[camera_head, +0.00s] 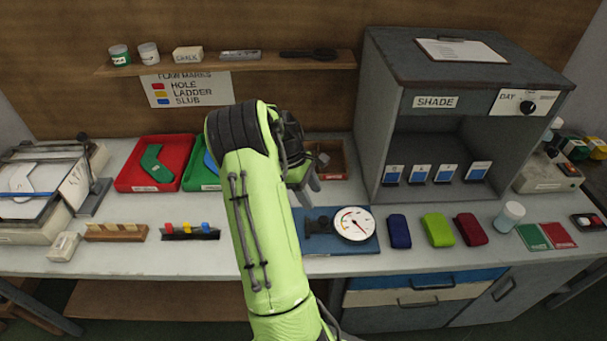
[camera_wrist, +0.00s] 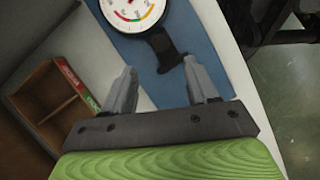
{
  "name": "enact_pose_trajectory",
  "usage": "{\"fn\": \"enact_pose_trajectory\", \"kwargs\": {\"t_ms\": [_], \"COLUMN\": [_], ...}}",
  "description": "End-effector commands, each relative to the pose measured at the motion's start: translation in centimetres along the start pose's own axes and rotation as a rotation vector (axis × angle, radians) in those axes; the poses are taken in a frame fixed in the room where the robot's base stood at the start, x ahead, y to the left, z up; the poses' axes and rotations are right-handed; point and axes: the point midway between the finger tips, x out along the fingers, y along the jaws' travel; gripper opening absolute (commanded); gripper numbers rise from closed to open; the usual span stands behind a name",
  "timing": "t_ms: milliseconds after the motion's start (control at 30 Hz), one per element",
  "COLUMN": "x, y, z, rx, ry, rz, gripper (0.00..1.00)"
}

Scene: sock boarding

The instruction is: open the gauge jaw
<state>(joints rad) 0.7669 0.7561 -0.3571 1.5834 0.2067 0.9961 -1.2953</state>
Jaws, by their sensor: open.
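The gauge (camera_head: 353,224) has a round white dial with a coloured arc and lies on a blue mat (camera_head: 366,245) on the bench. Its dark jaw part (camera_head: 318,225) extends to the left of the dial. In the wrist view the dial (camera_wrist: 132,12) is cut by the top edge, and the dark jaw part (camera_wrist: 164,48) points down between and beyond my fingertips. My gripper (camera_head: 308,190) is open and empty, above the bench near the mat's left side. Its two grey fingers also show in the wrist view (camera_wrist: 160,75). Whether the gauge jaw is open cannot be told.
A brown wooden box (camera_head: 333,160) stands behind my gripper. Red (camera_head: 154,163) and green trays lie to the left. Blue (camera_head: 399,231), lime and dark red rolled items lie right of the mat. The grey shade cabinet (camera_head: 372,120) stands behind them.

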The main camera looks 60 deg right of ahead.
Motion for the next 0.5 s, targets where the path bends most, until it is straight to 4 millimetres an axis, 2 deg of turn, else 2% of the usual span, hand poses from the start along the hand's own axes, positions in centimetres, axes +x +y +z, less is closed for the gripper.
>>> {"fn": "enact_pose_trajectory", "kwargs": {"t_ms": [33,200,333,500], "x": [-1.8,-5.4,-6.6,-6.7], "y": [0.1,0.1,0.0,0.0], "z": [0.1,0.1,0.1,0.0], "rx": [0.000,0.000,0.000,0.001], "ry": [0.001,0.000,-0.001,-0.001], "rz": [0.004,0.003,0.000,-0.001], "gripper": [0.58,0.58,0.58,0.58]}}
